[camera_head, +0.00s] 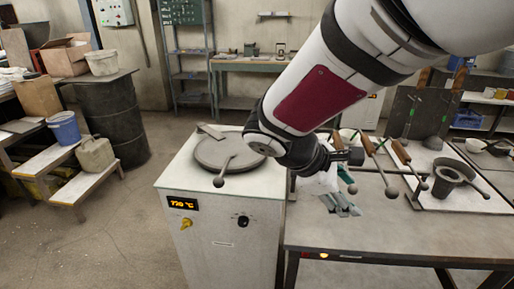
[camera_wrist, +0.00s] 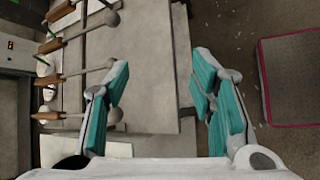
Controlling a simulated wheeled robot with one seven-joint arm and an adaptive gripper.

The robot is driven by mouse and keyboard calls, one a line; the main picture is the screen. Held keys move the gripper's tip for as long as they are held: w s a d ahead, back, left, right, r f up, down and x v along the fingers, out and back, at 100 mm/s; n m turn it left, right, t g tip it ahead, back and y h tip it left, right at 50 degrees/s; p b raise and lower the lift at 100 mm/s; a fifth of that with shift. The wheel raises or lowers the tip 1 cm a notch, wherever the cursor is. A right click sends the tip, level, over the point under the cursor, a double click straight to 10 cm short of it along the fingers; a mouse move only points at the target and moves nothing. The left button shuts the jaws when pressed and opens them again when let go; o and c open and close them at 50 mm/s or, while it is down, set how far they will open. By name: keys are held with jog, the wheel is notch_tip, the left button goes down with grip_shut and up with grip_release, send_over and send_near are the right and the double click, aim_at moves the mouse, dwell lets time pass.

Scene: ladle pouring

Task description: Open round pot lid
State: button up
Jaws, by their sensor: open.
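The round grey pot lid (camera_head: 215,150) lies flat on top of the white furnace cabinet (camera_head: 222,232). A rod with a ball end (camera_head: 219,181) reaches from the lid toward the front edge. My gripper (camera_head: 343,207) hangs low above the steel table, right of the furnace and well apart from the lid. In the wrist view my gripper (camera_wrist: 160,70) has its two teal fingers spread wide with nothing between them. The lid does not show clearly in the wrist view. My forearm passes close to the lid's right side in the head view.
A dark cup (camera_head: 446,178) sits farther right. A black barrel (camera_head: 112,118) and wooden steps (camera_head: 75,187) stand left. The floor before the furnace is clear.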

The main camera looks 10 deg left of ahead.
jog(key=w+a+f+n+t+h, duration=0.1)
jog(key=w+a+f+n+t, duration=0.15)
jog(key=a, duration=0.25)
jog(key=w+a+f+n+t+h, duration=0.1)
jog(key=w+a+f+n+t, duration=0.15)
jog(key=a+n, duration=0.2)
jog(key=n+t+y, duration=0.7)
jog(key=n+t, duration=0.2)
jog(key=n, duration=0.5)
send_near(216, 186)
jog(key=w, duration=0.3)
jog(key=w+d, duration=0.1)
jog(key=w, duration=0.6)
jog(key=shift+w+d+f, duration=0.1)
jog(key=shift+w+d, duration=0.1)
jog(key=shift+d, duration=0.15)
jog(key=shift+c, duration=0.2)
grip_shut()
